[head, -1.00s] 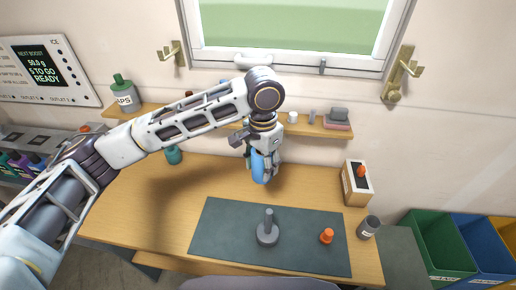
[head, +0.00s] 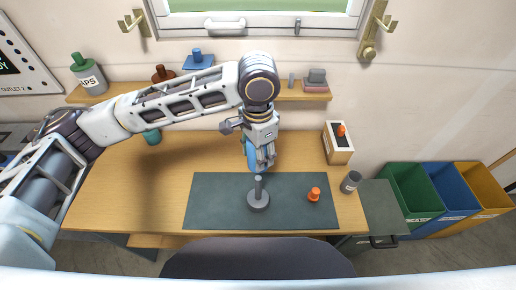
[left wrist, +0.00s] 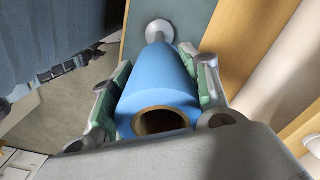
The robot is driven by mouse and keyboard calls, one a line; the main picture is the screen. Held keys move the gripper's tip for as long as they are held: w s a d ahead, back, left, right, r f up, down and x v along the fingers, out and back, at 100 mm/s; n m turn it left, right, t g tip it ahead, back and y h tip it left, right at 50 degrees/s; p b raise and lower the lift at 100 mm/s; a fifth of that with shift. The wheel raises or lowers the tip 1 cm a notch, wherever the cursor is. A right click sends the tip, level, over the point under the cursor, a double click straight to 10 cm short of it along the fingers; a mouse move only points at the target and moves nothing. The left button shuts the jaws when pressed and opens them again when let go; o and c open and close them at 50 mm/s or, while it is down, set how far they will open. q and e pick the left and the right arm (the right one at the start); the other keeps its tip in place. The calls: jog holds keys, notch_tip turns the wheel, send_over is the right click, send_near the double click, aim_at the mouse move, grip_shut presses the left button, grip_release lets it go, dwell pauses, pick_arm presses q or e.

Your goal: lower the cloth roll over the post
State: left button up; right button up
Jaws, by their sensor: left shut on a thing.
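The blue cloth roll (left wrist: 160,88) fills the middle of the left wrist view, its open brown core facing the camera. My left gripper (head: 262,160) is shut on the roll, with a finger on each side of it. In the head view the roll (head: 251,156) is partly hidden by the gripper. The grey post (head: 258,188) stands upright on a round base on the dark mat (head: 215,200). The roll is just behind the post in the head view, apart from it as far as I can see. The left wrist view shows the round base (left wrist: 159,31) beyond the roll's far end. My right gripper is not in view.
An orange piece (head: 314,194) stands on the mat right of the post. A grey cup (head: 350,181) and a box with an orange-topped item (head: 338,143) are at the table's right. A shelf (head: 305,93) runs along the wall behind. Green, blue and yellow bins stand at right.

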pick_arm(q)
jog(key=shift+m, duration=0.3)
jog(key=shift+f, duration=0.1)
dwell(0.5)
jog(key=b, duration=0.2)
send_over(258, 178)
jog(key=shift+f, duration=2.8)
jog(key=shift+p, duration=1)
jog(key=shift+f+b, duration=0.45)
jog(key=shift+f, duration=1.7)
dwell(0.9)
